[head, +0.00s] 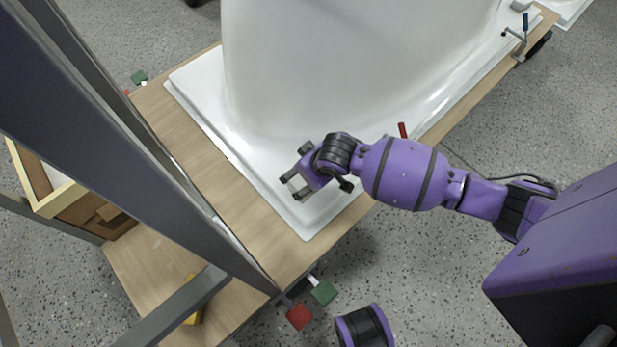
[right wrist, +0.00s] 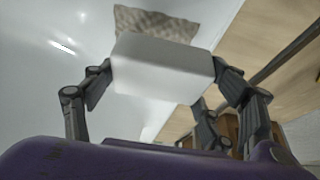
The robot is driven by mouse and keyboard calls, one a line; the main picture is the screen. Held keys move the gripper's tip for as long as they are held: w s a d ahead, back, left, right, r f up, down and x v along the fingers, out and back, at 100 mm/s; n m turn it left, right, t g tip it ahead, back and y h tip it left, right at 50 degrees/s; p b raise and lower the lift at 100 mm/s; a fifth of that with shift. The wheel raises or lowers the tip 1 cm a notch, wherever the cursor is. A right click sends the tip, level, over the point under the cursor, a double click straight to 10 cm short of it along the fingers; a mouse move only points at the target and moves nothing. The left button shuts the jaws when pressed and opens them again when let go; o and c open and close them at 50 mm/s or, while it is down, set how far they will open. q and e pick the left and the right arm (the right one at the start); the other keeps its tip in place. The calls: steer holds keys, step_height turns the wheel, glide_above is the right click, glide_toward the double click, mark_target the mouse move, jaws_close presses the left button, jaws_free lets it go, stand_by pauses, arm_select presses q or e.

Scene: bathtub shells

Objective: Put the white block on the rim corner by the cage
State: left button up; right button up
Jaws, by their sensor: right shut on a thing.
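My right gripper (head: 293,187) is shut on the white block (head: 296,183) and holds it over the near rim corner (head: 308,222) of the white tub shell (head: 340,70). In the right wrist view the block (right wrist: 160,66) sits between the fingers. I cannot tell whether the block touches the rim. The cage (head: 150,165) is a frame of dark grey beams at the left, and this rim corner lies to the right of its foot. My left gripper is not in view.
The shell lies on a wooden table (head: 195,140). A clamp (head: 516,38) and a small white piece (head: 521,5) are at the far right end. A rough brownish patch (right wrist: 155,22) shows behind the block. Red and green blocks (head: 323,292) stick out by the near table edge.

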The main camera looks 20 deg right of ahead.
steer(key=shift+w+d+f, duration=0.15)
steer(key=shift+d+f, duration=0.05)
steer(key=shift+f, duration=0.1)
steer(key=f+b, duration=0.1)
steer(key=f, duration=0.2)
steer(key=d+f+b, duration=0.1)
steer(key=shift+w+f+b, duration=0.25)
steer(key=shift+w+b, duration=0.05)
steer(key=shift+w, duration=0.05)
steer(key=shift+r, duration=0.1)
steer(key=o, duration=0.8)
